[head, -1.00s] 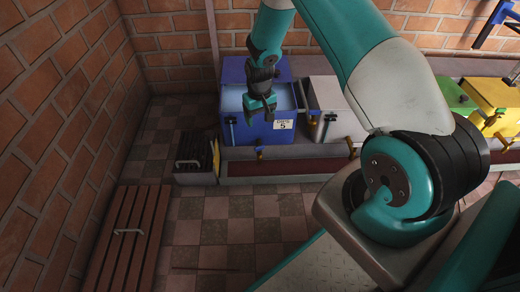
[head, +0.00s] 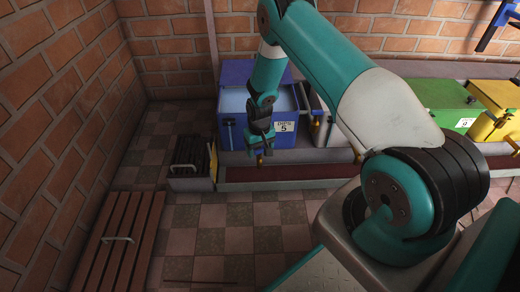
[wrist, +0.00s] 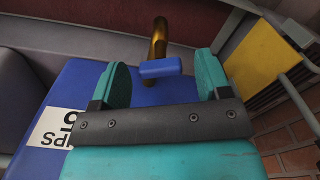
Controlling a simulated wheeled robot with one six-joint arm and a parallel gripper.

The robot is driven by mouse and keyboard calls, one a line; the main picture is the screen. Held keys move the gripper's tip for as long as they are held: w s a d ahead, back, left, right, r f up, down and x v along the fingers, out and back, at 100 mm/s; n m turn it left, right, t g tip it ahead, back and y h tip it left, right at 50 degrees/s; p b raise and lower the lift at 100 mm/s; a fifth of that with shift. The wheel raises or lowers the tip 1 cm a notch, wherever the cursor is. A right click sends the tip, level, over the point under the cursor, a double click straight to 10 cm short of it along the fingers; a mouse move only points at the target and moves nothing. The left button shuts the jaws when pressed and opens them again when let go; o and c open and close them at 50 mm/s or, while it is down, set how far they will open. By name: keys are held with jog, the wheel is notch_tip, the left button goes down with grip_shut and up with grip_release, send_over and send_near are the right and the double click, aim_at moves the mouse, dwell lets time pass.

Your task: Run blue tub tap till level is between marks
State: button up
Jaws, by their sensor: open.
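The blue tub (head: 239,137) stands against the back wall with its top open and pale liquid (head: 236,98) inside. Its label (head: 284,127) shows a 5. A narrow upright gauge (head: 229,132) is on its front left; its marks are too small to read. The tub's brass tap (wrist: 158,38) has a blue handle (wrist: 160,68). My gripper (head: 260,150) is low at the tub's front, just above the tap (head: 260,162). In the wrist view my gripper (wrist: 163,78) is open, its teal fingers apart on either side of the handle, with no clear contact.
A dark slatted crate (head: 192,165) with a yellow side stands left of the tub. A slatted brown panel (head: 122,235) lies at left. Green (head: 445,100) and yellow (head: 500,100) tubs stand right. The checkered floor (head: 225,225) in front is clear.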

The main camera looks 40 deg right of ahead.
jog(key=c, duration=0.9)
jog(key=shift+r+m+p, duration=0.3)
jog(key=shift+m+p, duration=0.5)
jog(key=shift+p, duration=0.35)
jog(key=shift+f+m+p, duration=0.1)
jog(key=shift+m+p, duration=0.65)
jog(key=shift+m, duration=0.35)
jog(key=shift+f+m, duration=0.15)
jog(key=shift+m, duration=0.45)
jog(key=o, duration=0.9)
